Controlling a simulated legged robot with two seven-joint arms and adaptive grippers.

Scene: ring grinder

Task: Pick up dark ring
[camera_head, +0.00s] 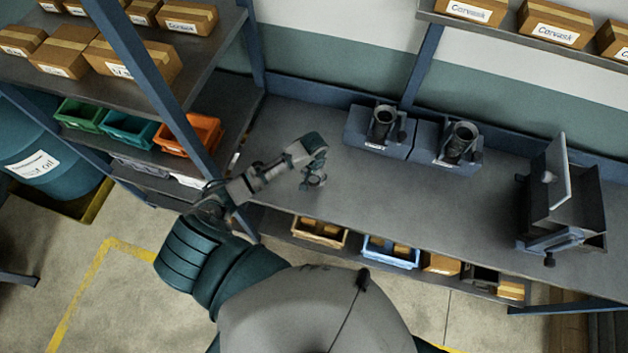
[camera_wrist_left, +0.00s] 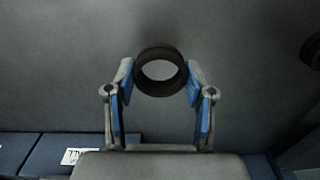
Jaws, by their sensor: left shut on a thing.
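The dark ring (camera_wrist_left: 160,92) sits between the two blue-padded fingers of my left gripper (camera_wrist_left: 160,88) in the left wrist view, with both fingertips against its sides. In the head view my left gripper (camera_head: 314,180) is over the grey bench, left of its middle. The ring is small and hard to make out there. I cannot tell whether the ring touches the bench top. My right gripper is not in view.
The grey bench (camera_head: 400,195) has free room in its middle. Two dark machines (camera_head: 378,130) (camera_head: 448,147) stand at its back, and a box-like machine with a raised panel (camera_head: 562,205) at right. A shelf post (camera_head: 165,105) rises left of my arm.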

